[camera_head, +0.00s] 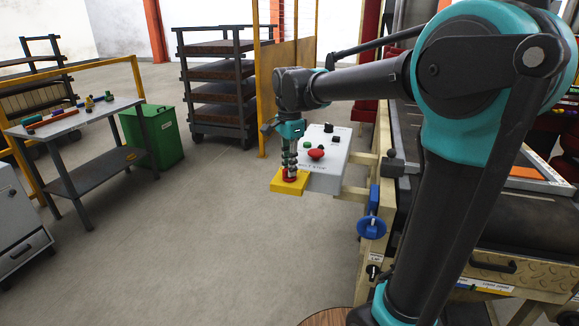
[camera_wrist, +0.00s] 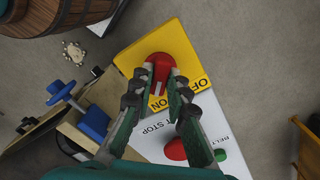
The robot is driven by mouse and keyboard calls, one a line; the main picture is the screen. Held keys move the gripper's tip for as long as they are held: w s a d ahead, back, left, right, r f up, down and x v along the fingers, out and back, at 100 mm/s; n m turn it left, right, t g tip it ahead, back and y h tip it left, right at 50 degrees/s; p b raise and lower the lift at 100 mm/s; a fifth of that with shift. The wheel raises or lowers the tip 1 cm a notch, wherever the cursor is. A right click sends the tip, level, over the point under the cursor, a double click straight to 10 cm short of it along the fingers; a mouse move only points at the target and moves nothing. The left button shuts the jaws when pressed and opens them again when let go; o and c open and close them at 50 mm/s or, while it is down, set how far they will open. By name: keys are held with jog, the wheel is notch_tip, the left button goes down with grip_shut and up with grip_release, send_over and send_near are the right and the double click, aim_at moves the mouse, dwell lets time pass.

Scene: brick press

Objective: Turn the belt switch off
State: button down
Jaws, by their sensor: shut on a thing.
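The belt switch is a red rotary knob (camera_wrist: 160,66) on a yellow plate (camera_wrist: 190,58) marked OFF and ON. In the head view the yellow plate (camera_head: 279,186) is at the left end of the control box, with the red knob (camera_head: 289,178) under my gripper (camera_head: 288,172). In the wrist view my gripper (camera_wrist: 161,84) has its two fingers closed around the knob's near part. A pale mark on the knob shows between the fingers, on the side of the word ON. The fingers partly hide the lettering.
The pale control box (camera_head: 322,172) carries a red stop button (camera_head: 316,154), a green button (camera_head: 307,145) and a black knob (camera_head: 329,128). A blue handwheel (camera_head: 371,228) is to the right. A green bin (camera_head: 160,137) stands left. The floor between is clear.

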jog(key=n, duration=0.8)
jog(key=shift+n, duration=0.4)
jog(key=n, duration=0.4)
jog(key=shift+n, duration=2.4)
jog(key=c, duration=1.5)
grip_release()
